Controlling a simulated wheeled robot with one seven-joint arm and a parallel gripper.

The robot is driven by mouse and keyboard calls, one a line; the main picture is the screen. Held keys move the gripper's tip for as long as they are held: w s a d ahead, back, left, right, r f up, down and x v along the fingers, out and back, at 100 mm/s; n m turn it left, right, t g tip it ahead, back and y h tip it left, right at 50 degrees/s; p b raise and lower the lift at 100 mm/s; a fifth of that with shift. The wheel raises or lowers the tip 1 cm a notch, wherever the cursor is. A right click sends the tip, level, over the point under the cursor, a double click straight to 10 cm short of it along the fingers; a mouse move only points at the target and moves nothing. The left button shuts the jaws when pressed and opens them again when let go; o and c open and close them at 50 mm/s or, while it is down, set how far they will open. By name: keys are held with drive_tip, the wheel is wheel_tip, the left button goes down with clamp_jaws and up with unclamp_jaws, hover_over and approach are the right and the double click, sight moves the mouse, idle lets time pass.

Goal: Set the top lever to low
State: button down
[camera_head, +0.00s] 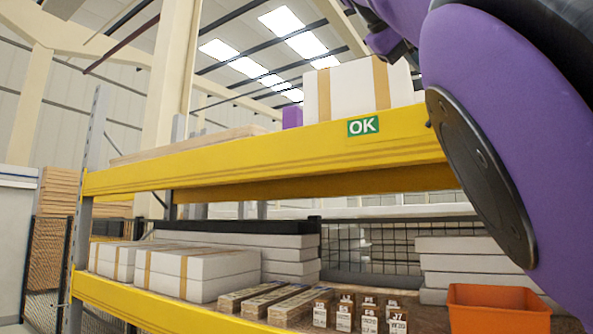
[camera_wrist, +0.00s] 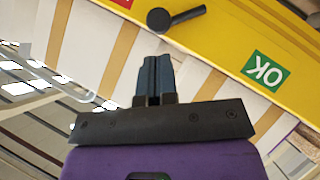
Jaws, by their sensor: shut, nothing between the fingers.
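The lever (camera_wrist: 178,18) shows in the wrist view on the yellow beam: a dark grey round hub (camera_wrist: 159,20) with a short handle pointing right and slightly up, toward the side of the green OK sign (camera_wrist: 266,71). My gripper (camera_wrist: 156,62) is shut and empty, its dark blue-grey fingers pointing up toward the hub. A gap shows in the picture between fingertips and hub; the true distance is unclear. In the head view my purple arm covers the right end of the yellow beam (camera_head: 270,155), so the lever is mostly or wholly hidden and my fingers do not show.
White boxes with tan strips (camera_head: 345,90) stand on the upper shelf behind the beam. A red label (camera_wrist: 122,3) is cut off at the wrist view's top edge. The lower shelf holds white boxes (camera_head: 205,270), small labelled boxes (camera_head: 320,306) and an orange bin (camera_head: 497,310).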

drive_tip(key=v, duration=0.6)
drive_tip(key=shift+a, duration=0.25)
idle(0.3)
drive_tip(key=s+d+f+n+y, duration=0.1)
drive_tip(key=s+d+f+y, duration=0.2)
drive_tip(key=f, duration=1.4)
drive_tip(key=s+d+f+n+y, duration=0.1)
drive_tip(key=s+d+f+y, duration=0.2)
drive_tip(key=f, duration=1.5)
drive_tip(key=s+d+f+n+g+y, duration=0.1)
drive_tip(key=s+d+f+y, duration=0.2)
drive_tip(key=f, duration=1.5)
drive_tip(key=shift+s+d+y, duration=0.4)
drive_tip(key=shift+s+y, duration=0.4)
drive_tip(key=shift+s, duration=0.35)
